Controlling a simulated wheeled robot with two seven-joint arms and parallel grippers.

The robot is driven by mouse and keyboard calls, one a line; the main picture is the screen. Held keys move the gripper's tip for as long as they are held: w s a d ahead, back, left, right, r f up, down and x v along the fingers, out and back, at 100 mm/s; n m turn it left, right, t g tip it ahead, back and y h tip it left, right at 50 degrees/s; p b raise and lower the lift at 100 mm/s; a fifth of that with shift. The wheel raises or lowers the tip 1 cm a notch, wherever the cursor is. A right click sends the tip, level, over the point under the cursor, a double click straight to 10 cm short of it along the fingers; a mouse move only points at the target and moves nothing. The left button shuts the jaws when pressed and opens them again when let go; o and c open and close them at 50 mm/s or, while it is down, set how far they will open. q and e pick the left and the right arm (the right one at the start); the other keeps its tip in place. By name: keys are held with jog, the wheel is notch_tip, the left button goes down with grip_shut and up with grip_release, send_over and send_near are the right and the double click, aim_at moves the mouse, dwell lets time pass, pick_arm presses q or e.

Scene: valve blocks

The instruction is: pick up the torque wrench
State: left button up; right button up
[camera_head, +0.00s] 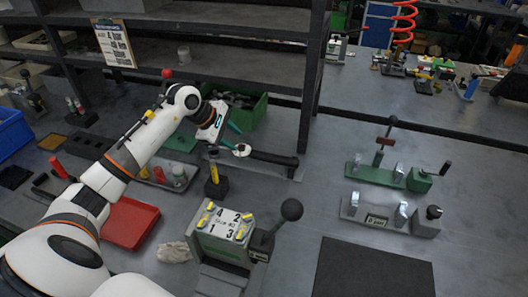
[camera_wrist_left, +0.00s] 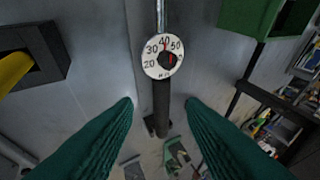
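The torque wrench lies behind the numbered valve block, its round white dial (camera_head: 242,150) at the left and its dark handle (camera_head: 275,158) running right to a small rest. In the left wrist view, the dial (camera_wrist_left: 151,66) shows numbers and a red needle, with the black handle (camera_wrist_left: 161,98) below it and a metal shaft above. My left gripper (camera_head: 226,127) is just behind and left of the dial in the head view, with green fingers. In the left wrist view the fingers (camera_wrist_left: 160,104) are open, apart on either side of the handle, and hold nothing. My right gripper is out of view.
The valve block (camera_head: 225,238) with numbered top and a black-knobbed lever (camera_head: 291,210) stands in front. A yellow-handled tool (camera_head: 214,178) stands upright nearby. A green bin (camera_head: 247,112) is behind, a red tray (camera_head: 130,222) left, a dark mat (camera_head: 373,270) right.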

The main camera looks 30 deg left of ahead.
aim_at(253, 152)
pick_arm(q)
jog(key=p+x, duration=0.1)
jog(key=x, duration=0.5)
jog(key=shift+w+d+f, duration=0.1)
jog(key=shift+w+f, duration=0.15)
jog(key=shift+w, duration=0.05)
jog(key=x, duration=0.5)
jog(key=shift+w+f, duration=0.25)
jog(key=shift+f, duration=0.05)
grip_shut()
jog(key=shift+r, duration=0.1)
